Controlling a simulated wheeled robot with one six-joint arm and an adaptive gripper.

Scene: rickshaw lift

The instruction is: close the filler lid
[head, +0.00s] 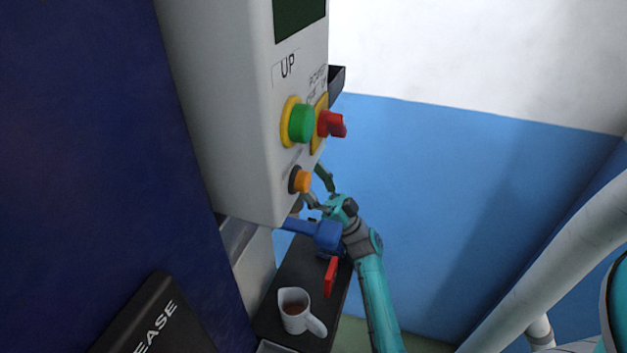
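My gripper (320,192) is at the end of my turquoise arm, behind the lower right edge of the grey control box. Its two dark fingers are spread apart, and their tips are partly hidden by the box. I see nothing held between them. I cannot make out the filler lid; it may be hidden behind the control box. A blue fitting (327,236) with a red handle (331,276) is just below my gripper, on a dark bench top. I cannot tell whether the gripper touches it.
The control box (235,110) fills the upper middle, with green (301,123), red (332,124) and orange (302,181) controls. A mug with brown liquid (295,313) stands on the bench (297,264). A black box (150,318) is lower left. White pipes (560,265) are right.

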